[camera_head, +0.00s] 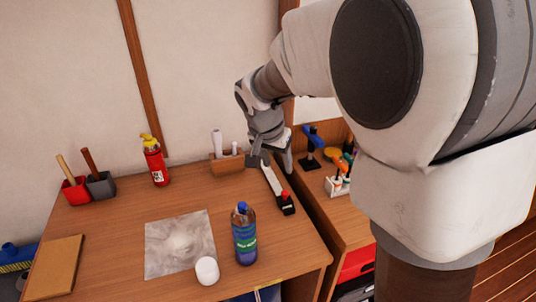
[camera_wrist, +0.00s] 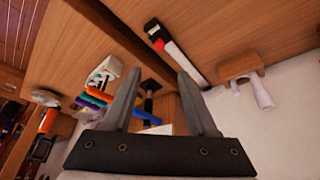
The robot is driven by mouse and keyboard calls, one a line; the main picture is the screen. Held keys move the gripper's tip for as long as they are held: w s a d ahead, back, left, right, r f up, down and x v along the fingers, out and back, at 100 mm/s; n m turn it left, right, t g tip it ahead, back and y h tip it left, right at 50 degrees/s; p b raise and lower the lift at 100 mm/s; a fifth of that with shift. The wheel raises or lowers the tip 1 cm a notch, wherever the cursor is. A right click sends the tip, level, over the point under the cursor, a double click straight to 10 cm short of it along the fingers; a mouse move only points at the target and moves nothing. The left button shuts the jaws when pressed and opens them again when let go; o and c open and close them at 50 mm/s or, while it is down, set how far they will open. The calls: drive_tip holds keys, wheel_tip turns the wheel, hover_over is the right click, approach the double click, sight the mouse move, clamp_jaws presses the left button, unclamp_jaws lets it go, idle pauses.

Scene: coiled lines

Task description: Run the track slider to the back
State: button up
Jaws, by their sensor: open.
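The track (camera_head: 270,180) is a narrow white strip lying on the wooden desk near its right edge. Its slider (camera_head: 286,201), a black block with a red top, is at the near end of the strip. In the wrist view the strip (camera_wrist: 182,62) runs past the right finger, with the red part of the slider (camera_wrist: 158,44) beyond the fingertips. My gripper (camera_head: 268,160) is open and empty above the far end of the track, apart from the slider. The far end of the track is partly hidden by my gripper.
A wooden holder with white-handled tools (camera_head: 227,166) stands just left of the track's far end. A blue bottle (camera_head: 244,235) stands left of the near end. A lower side table (camera_head: 345,207) with a tool rack (camera_head: 337,184) is to the right.

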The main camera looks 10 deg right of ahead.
sight(285, 192)
drive_tip(key=b+x, duration=0.1)
drive_tip(key=x, duration=1.4)
drive_tip(key=shift+f, duration=0.1)
clamp_jaws()
idle(0.8)
